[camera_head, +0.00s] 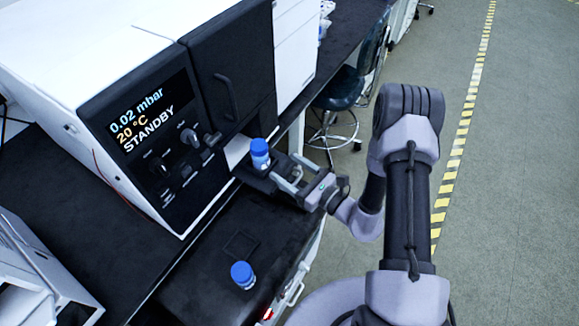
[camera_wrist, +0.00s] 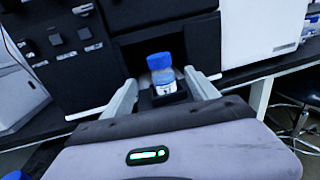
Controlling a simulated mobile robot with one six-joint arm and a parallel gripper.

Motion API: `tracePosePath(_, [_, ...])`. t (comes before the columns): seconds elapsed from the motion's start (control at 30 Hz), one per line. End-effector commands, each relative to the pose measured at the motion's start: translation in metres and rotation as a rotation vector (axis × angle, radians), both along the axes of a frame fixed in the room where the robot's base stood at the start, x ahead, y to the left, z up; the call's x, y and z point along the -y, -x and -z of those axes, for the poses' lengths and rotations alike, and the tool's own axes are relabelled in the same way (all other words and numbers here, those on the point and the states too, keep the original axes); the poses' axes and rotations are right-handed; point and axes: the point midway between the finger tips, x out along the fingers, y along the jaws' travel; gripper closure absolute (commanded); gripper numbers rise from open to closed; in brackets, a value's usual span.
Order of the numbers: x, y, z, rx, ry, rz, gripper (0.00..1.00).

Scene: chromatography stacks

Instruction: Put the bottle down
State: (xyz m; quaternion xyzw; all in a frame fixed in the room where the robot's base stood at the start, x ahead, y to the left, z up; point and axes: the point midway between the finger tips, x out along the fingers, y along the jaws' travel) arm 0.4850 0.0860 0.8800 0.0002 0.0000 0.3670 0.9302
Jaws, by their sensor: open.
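A clear bottle with a blue cap (camera_head: 260,155) stands upright at the dark opening low in the instrument front; it also shows in the wrist view (camera_wrist: 162,75). It seems to rest in a small dark holder (camera_wrist: 168,97). My gripper (camera_head: 279,172) is open, with its two light fingers (camera_wrist: 160,92) pointing at the opening, one on each side of the bottle. In the wrist view there are gaps between the fingers and the bottle. A second blue-capped bottle (camera_head: 242,274) stands on the black bench at the lower middle.
The instrument (camera_head: 150,130) with its lit display, knobs and dark door stands behind the bottle. A square outline (camera_head: 241,244) marks the black bench top (camera_head: 200,262). A stool (camera_head: 340,90) stands beyond the bench. A white device (camera_head: 35,265) is at the lower left.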

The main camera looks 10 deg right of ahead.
Motion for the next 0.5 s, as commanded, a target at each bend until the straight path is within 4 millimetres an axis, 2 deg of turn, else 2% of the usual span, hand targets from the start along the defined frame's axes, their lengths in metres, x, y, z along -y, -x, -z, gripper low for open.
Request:
tracePosePath(0.07, [0.001, 0.004, -0.007, 0.009, 0.002, -0.017, 0.32])
tracePosePath(0.13, [-0.012, 0.008, -0.034, 0.05, 0.017, -0.103, 0.32])
tracePosePath(0.17, [-0.022, 0.012, -0.052, 0.078, 0.03, -0.166, 0.32])
tracePosePath(0.23, [-0.051, 0.034, -0.104, 0.156, 0.095, -0.367, 0.32])
tracePosePath(0.27, [-0.063, 0.05, -0.125, 0.191, 0.141, -0.465, 0.32])
tracePosePath(0.3, [-0.077, 0.075, -0.15, 0.236, 0.216, -0.596, 0.32])
tracePosePath(0.37, [-0.088, 0.116, -0.177, 0.3, 0.362, -0.779, 0.32])
tracePosePath(0.4, [-0.089, 0.143, -0.19, 0.342, 0.484, -0.891, 0.32])
tracePosePath(0.43, [-0.087, 0.163, -0.196, 0.372, 0.587, -0.965, 0.32])
tracePosePath(0.5, [-0.07, 0.201, -0.204, 0.446, 0.867, -1.1, 0.32])
